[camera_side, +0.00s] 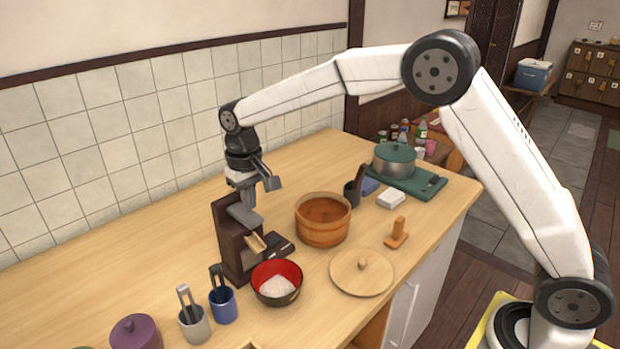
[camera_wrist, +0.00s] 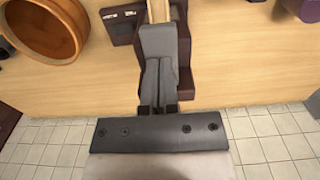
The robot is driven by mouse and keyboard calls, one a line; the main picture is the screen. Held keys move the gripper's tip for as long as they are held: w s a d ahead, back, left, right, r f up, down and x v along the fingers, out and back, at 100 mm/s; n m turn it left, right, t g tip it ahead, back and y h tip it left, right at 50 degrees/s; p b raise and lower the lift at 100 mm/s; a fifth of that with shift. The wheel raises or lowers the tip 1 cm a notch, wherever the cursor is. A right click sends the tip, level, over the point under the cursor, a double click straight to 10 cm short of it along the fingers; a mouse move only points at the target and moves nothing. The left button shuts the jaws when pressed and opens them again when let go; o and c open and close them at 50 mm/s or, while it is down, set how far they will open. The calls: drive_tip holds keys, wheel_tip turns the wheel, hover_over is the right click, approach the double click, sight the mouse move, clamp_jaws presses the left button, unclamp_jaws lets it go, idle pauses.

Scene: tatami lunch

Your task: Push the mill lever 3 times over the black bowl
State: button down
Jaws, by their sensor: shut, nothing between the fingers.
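The dark brown mill (camera_side: 229,236) stands upright on the counter near the tiled wall. A pale wooden piece (camera_side: 257,243), seemingly its lever, sticks out from its front; it also shows beyond my fingertips in the wrist view (camera_wrist: 158,10). The black bowl (camera_side: 277,282), red inside with a white heap in it, sits in front of the mill and is out of the wrist view. My gripper (camera_side: 245,216) is shut and empty, pointing down at the mill just above the wooden piece. In the wrist view its grey fingers (camera_wrist: 158,38) overlap the mill; contact cannot be told.
A wooden tub (camera_side: 323,220) stands right of the mill. A round wooden lid (camera_side: 362,271) lies right of the bowl. A blue cup (camera_side: 222,303), a grey cup (camera_side: 194,323) and a purple pot (camera_side: 136,333) stand to the left front.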

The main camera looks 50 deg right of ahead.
sight(251, 217)
drive_tip(key=shift+f, duration=0.25)
drive_tip(key=shift+f, duration=2.15)
drive_tip(key=shift+r, duration=2.45)
drive_tip(key=shift+f, duration=0.35)
drive_tip(key=shift+f, duration=0.7)
